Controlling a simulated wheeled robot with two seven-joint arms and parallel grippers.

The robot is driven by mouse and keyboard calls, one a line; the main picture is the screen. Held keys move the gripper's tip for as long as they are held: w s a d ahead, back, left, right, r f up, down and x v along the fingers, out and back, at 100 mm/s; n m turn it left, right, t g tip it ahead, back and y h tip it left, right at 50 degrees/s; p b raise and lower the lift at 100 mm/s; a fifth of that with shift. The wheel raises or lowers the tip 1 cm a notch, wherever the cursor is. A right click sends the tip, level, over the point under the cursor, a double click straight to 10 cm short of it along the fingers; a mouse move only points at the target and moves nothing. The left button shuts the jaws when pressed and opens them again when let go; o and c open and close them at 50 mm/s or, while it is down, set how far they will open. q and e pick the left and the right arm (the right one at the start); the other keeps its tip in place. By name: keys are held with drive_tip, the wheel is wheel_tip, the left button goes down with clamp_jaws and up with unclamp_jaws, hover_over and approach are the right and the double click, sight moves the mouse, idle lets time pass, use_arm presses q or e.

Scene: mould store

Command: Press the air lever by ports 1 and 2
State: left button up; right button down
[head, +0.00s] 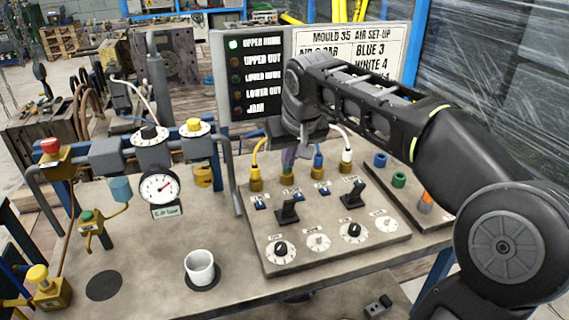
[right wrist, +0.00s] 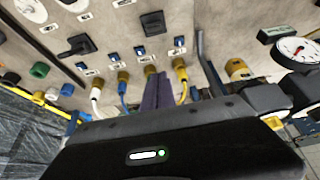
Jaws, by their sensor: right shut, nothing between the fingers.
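The air lever (head: 288,209) by ports 1 and 2 is a black lever on a black base, on the bench's control plate. It also shows in the right wrist view (right wrist: 152,23). A second black lever (head: 353,196) stands to its right. My right gripper (head: 287,162) is shut and empty, over the port row behind the first lever, between the yellow hose (head: 255,172) and the blue hose (head: 318,165). Its purple fingers (right wrist: 157,92) show in the right wrist view, apart from the lever. Port 2 (head: 287,177) is partly hidden by the fingers. My left gripper is out of view.
A lamp board (head: 256,75) with a green light at UPPER HOME stands behind, beside a set-up sign (head: 345,45). A white hose (head: 347,150) is at port 4. Dials line the plate's front. A gauge (head: 159,186) and white cup (head: 200,266) are left.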

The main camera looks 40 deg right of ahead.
drive_tip(key=s+r, duration=0.1)
drive_tip(key=s+a+r, duration=0.1)
drive_tip(key=r, duration=0.1)
drive_tip(key=shift+s+r, duration=0.1)
drive_tip(key=shift+s, duration=0.3)
idle(0.3)
